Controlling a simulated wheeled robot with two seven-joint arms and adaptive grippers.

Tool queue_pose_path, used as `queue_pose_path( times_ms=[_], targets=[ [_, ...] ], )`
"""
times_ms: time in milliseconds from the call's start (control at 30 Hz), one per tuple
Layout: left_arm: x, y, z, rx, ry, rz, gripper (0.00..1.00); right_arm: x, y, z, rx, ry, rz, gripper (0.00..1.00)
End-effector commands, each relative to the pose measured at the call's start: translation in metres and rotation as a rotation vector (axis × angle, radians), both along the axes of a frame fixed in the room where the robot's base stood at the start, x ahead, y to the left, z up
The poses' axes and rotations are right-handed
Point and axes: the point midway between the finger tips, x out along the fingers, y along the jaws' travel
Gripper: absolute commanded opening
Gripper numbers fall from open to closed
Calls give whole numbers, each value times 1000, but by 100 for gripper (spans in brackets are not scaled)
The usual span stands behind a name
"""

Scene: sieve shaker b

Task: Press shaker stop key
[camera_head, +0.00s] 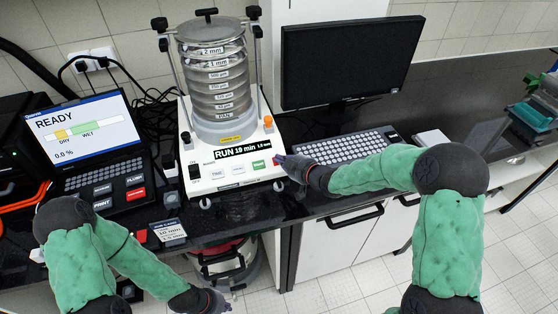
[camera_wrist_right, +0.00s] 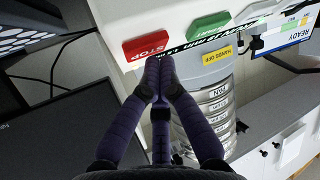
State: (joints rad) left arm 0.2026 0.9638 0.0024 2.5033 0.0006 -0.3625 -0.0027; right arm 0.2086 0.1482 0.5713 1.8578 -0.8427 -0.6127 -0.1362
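The sieve shaker (camera_head: 222,135) stands on the bench with its sieve stack clamped on top. Its display (camera_head: 243,149) reads RUN 19 min. The red STOP key (camera_wrist_right: 146,45) is at the panel's right end, beside the green start key (camera_head: 258,165); in the head view the gripper mostly covers it. My right gripper (camera_wrist_right: 158,62) is shut and empty, its fingertips at the STOP key's edge in the wrist view. I cannot tell whether they touch it. My left gripper (camera_head: 222,302) hangs low in front of the bench; its fingers are too small to read.
A moisture analyser screen (camera_head: 85,130) reading READY stands left of the shaker. A monitor (camera_head: 348,60) and keyboard (camera_head: 345,147) are to the right. A small timer-like card (camera_head: 170,232) lies at the bench's front edge.

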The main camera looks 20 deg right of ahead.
Motion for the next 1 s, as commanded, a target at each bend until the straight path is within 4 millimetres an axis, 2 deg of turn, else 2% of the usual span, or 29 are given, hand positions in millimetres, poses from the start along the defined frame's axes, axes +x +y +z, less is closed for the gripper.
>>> queue_pose_path(
  times_ms=[1000],
  targets=[
    [0,0,-7,0,0,0,0,4,0,-8,1,2,0,0]
  ],
)
